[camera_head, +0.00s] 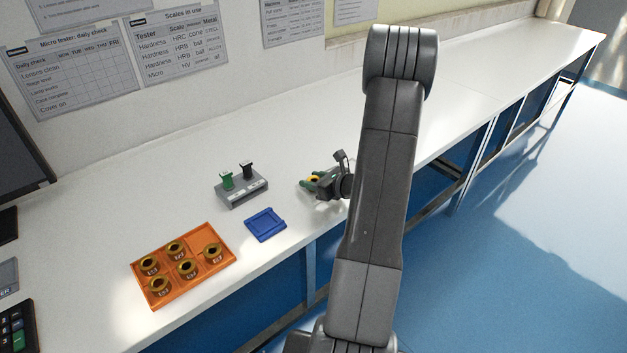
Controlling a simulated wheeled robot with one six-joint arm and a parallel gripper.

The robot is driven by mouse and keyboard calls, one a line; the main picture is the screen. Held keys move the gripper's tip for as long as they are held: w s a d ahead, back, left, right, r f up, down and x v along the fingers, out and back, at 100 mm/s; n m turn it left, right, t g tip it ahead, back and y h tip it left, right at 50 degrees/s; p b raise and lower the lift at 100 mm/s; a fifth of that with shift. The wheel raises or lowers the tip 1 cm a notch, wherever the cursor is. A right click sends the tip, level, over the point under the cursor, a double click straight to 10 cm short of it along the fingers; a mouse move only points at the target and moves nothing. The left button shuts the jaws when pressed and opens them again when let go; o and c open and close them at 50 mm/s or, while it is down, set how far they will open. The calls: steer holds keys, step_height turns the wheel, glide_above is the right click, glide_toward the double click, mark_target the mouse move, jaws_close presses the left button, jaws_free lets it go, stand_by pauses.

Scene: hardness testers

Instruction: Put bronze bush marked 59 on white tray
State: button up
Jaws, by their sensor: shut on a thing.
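My gripper (310,183) is low over the bench, right of the grey stand, and shut on a small yellow-bronze bush (314,180). The bush is mostly hidden by the jaws, and its mark cannot be read. I cannot tell whether it touches anything below. Several other bronze bushes (186,268) stand in the orange tray (222,234) at the lower left; their marks are too small to read surely. I cannot make out a white tray clearly; my arm covers part of the bench by the gripper.
A small blue tray (265,224) lies empty between the orange tray and my gripper. Behind it, a grey stand (243,194) holds a green-handled and a black-handled piece. A monitor and keypad (17,326) are at the left. The white bench (480,80) is clear toward the far right.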

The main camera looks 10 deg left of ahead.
steer(key=shift+f+b, duration=0.3)
steer(key=shift+b, duration=0.1)
steer(key=o, duration=1.2)
steer(key=shift+s+f, duration=0.1)
steer(key=shift+s, duration=0.05)
steer(key=shift+r+p, duration=0.4)
steer(key=shift+p, duration=0.1)
steer(key=v, duration=1.2)
steer(key=shift+b, duration=0.35)
